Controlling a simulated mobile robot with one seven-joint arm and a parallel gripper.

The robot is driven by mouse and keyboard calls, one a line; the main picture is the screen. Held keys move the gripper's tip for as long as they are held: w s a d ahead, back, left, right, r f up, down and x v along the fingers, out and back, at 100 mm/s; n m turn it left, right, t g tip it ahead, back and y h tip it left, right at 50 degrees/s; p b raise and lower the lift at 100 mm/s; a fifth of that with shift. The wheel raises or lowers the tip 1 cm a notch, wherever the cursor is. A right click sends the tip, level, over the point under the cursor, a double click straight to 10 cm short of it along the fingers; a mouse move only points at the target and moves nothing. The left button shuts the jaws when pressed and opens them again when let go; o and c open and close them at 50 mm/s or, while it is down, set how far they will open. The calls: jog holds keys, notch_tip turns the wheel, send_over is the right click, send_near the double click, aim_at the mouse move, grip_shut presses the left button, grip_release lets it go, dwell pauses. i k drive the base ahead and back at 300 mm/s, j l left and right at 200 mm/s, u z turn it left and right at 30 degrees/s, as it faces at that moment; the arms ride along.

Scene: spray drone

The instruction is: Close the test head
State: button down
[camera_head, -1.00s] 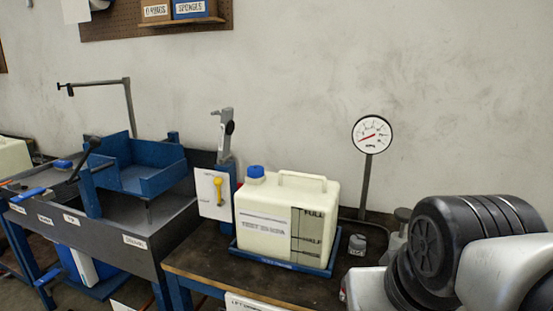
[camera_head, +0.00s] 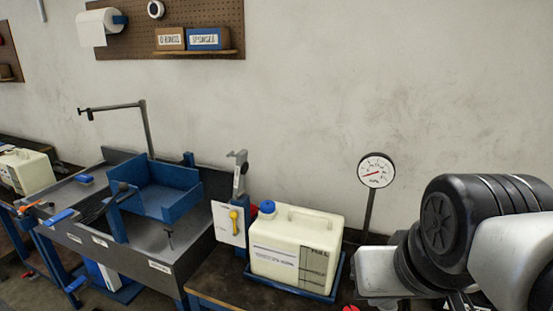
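No part is clearly marked as the test head, and I cannot tell which one it is. A grey upright clamp-like fixture (camera_head: 239,172) stands at the right end of the grey sink bench. Below it, a white panel (camera_head: 225,224) carries a yellow lever (camera_head: 234,221) that hangs down. A blue tray-like frame (camera_head: 160,195) sits over the bench, with a dark handle (camera_head: 122,190) at its left. My arm fills the lower right of the view, well to the right of the bench. My gripper is not visible.
A cream canister (camera_head: 295,245) with a blue cap stands in a blue tray (camera_head: 335,285) between the bench and my arm. A pressure gauge (camera_head: 376,170) stands behind it. A thin bent post (camera_head: 147,130) rises behind the bench. A pegboard (camera_head: 190,25) hangs above.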

aim_at(241, 168)
jog(key=j+z, duration=0.2)
jog(key=j, duration=0.75)
jog(key=j+z, duration=0.25)
jog(key=j, duration=0.75)
jog(key=k+j+z, duration=0.2)
jog(key=j, duration=0.75)
jog(key=i+j+z, duration=0.1)
jog(key=z, duration=0.25)
jog(key=i+j+z, duration=0.1)
jog(key=z, duration=0.25)
jog(key=i+j+z, duration=0.1)
jog(key=z, duration=0.25)
jog(key=k+j, duration=0.05)
jog(key=j, duration=0.05)
